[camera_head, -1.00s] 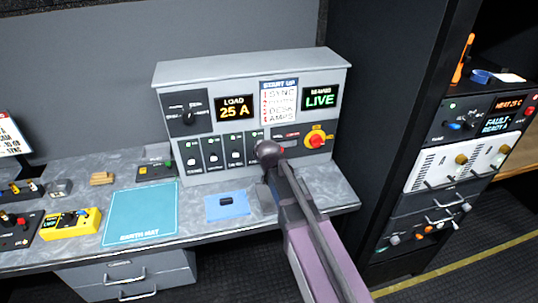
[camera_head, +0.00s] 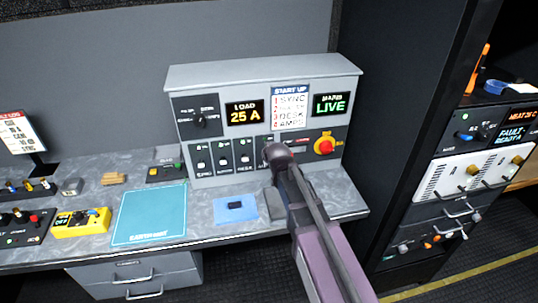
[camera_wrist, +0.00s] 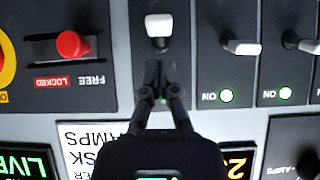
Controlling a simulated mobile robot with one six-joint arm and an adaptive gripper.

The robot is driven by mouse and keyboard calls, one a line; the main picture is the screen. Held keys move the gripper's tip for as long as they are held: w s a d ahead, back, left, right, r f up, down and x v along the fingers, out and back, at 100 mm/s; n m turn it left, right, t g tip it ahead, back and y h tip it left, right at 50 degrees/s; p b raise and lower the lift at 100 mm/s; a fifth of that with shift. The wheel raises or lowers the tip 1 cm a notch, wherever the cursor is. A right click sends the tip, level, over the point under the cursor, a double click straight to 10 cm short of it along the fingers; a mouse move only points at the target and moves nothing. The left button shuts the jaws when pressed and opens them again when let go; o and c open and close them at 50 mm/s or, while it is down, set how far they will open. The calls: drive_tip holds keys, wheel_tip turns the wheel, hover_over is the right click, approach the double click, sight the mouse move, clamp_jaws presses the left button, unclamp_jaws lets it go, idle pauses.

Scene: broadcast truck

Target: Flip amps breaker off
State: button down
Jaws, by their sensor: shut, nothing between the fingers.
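The grey power panel (camera_head: 262,77) stands at the back of the desk with a row of breakers. The amps breaker appears to be the rightmost, beside the red lock switch; my arm mostly hides it in the head view. In the wrist view, its white lever (camera_wrist: 158,26) sits just beyond my fingertips, its tip pointing away from the ON end, unlike its neighbours. My gripper (camera_wrist: 158,72) is shut and empty, in front of that breaker's ON-end area. A gap shows between fingertips and lever. Its lamp is mostly hidden; a green glint shows behind the fingers.
Neighbouring breaker levers (camera_wrist: 241,47) are close by, with green ON lamps lit. The red lock switch (camera_wrist: 72,43) is on the other side. The load display (camera_head: 244,112) reads 25 A. A black rack (camera_head: 400,120) stands right of the desk.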

idle(0.3)
drive_tip(key=shift+r, duration=0.1)
drive_tip(key=p+v, duration=0.8)
drive_tip(key=v, duration=0.5)
idle(0.6)
drive_tip(key=s+d+f+m+g+h+b, duration=0.1)
drive_tip(key=s+d+f+g, duration=0.3)
drive_tip(key=s+d, duration=0.3)
drive_tip(key=s+d+f+m+g+h+b, duration=0.1)
drive_tip(key=s+d+f+g, duration=0.4)
drive_tip(key=d, duration=1)
drive_tip(key=s+m+g+h, duration=0.1)
drive_tip(key=s, duration=0.1)
drive_tip(key=shift+s+f, duration=0.35)
drive_tip(key=shift+s, duration=0.05)
